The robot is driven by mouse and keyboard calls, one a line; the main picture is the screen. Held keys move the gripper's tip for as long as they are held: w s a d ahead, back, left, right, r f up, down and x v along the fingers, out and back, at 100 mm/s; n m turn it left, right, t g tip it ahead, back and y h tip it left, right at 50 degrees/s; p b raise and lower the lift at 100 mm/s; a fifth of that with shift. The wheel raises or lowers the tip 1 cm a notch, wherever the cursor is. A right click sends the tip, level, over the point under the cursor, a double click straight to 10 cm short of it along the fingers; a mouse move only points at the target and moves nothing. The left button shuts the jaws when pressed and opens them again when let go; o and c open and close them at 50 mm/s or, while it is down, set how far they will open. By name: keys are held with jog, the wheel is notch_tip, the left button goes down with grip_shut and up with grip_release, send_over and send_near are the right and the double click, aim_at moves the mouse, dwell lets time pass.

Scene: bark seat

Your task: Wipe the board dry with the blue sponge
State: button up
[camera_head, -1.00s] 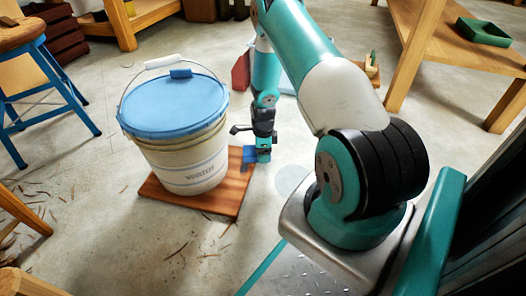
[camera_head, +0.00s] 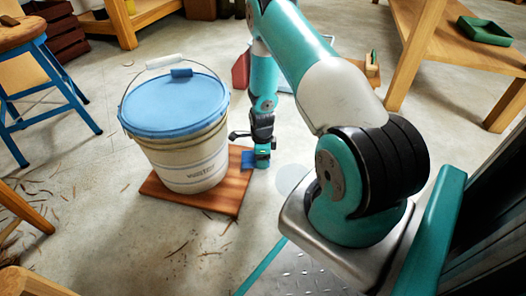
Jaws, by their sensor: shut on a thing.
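The reddish-brown wooden board (camera_head: 222,200) lies flat on the concrete floor. A large cream bucket (camera_head: 188,160) with a blue lid stands on it and hides much of the board. My gripper (camera_head: 257,159) points down at the board's right edge, close beside the bucket. It is shut on the blue sponge (camera_head: 248,159), which shows as a small blue patch on its left side. The sponge is low, at or just above the board; I cannot tell whether they touch. Any wet patch on the board is too small to make out.
A stool with blue legs (camera_head: 45,88) stands at the left. A wooden bench (camera_head: 440,45) with a green tray (camera_head: 484,31) is at the upper right. A pale round patch (camera_head: 292,179) shows on the floor right of the gripper. Bark scraps litter the front floor.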

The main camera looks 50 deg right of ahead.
jog(key=shift+s+a+p, duration=0.55)
jog(key=shift+s+a, duration=0.05)
jog(key=shift+a, duration=0.6)
jog(key=shift+s+a+p, duration=0.55)
jog(key=shift+a+p, duration=0.05)
jog(key=shift+a, duration=0.6)
jog(key=shift+s+a+p, duration=0.55)
jog(key=shift+s+a, duration=0.05)
jog(key=shift+a, duration=0.6)
jog(key=shift+w+d, duration=0.1)
jog(key=shift+w+d+b, duration=0.3)
jog(key=shift+w+d, duration=0.4)
jog(key=shift+d, duration=0.8)
jog(key=shift+w+d+b, duration=0.35)
jog(key=shift+w+d, duration=0.4)
jog(key=shift+d, duration=0.8)
jog(key=shift+w+d+b, duration=0.3)
jog(key=shift+w+d, duration=0.4)
jog(key=shift+d, duration=0.8)
jog(key=shift+a, duration=0.1)
